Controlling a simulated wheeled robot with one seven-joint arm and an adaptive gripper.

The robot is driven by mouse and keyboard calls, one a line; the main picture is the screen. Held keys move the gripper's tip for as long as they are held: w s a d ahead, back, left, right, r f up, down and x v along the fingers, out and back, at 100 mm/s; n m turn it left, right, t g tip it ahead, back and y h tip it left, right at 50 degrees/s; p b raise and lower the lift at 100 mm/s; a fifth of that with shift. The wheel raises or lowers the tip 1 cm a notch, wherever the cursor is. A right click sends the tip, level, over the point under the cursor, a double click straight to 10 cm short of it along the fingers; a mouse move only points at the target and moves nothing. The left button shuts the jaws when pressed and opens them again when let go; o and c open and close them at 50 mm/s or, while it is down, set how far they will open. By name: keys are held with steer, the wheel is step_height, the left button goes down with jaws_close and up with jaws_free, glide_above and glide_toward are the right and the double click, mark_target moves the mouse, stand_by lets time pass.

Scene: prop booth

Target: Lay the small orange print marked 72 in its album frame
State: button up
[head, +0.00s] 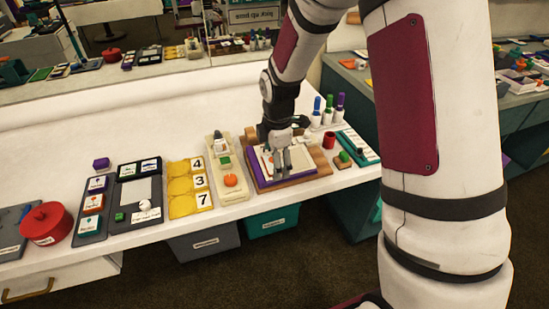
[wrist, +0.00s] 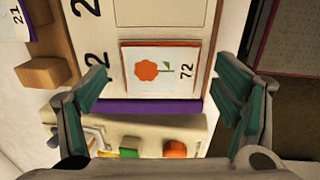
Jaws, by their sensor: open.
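The small orange print (wrist: 152,70) marked 72 lies flat on a pale album page in the wrist view. It shows an orange flower with a green leaf, and a thin orange edge. A dark outline runs around its place on the page; I cannot tell whether it lies fully flush inside. The album (wrist: 150,107) has a purple edge, and in the head view it rests on a wooden base (head: 318,176). My gripper (wrist: 163,82) is open, with one finger on each side of the print and clear of it. In the head view my gripper (head: 283,168) is low over the album and hides the print.
Yellow number cards (head: 181,187) lie farther left. Bottles (head: 327,107), a red cup (head: 329,140) and a green block (head: 343,158) stand to the right. The table's front edge is close.

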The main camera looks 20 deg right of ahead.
step_height(320, 180, up, 12)
steer(key=s, duration=0.1)
steer(key=shift+s, duration=0.3)
stand_by(0.3)
steer(key=s+r+m+t+p, duration=0.1)
steer(key=s+r+m+p, duration=0.3)
steer(key=s+r+m, duration=0.8)
steer(key=s+r+m+p, duration=0.1)
steer(key=s+r+m, duration=0.2)
steer(key=s, duration=0.6)
steer(key=s+r+m+t+p, duration=0.1)
steer(key=s+r+m+p, duration=0.1)
steer(key=s, duration=0.7)
steer(key=shift+s+d+r+m+t, duration=0.15)
steer(key=shift+s+r+m+t, duration=0.15)
steer(key=shift+r+m, duration=0.2)
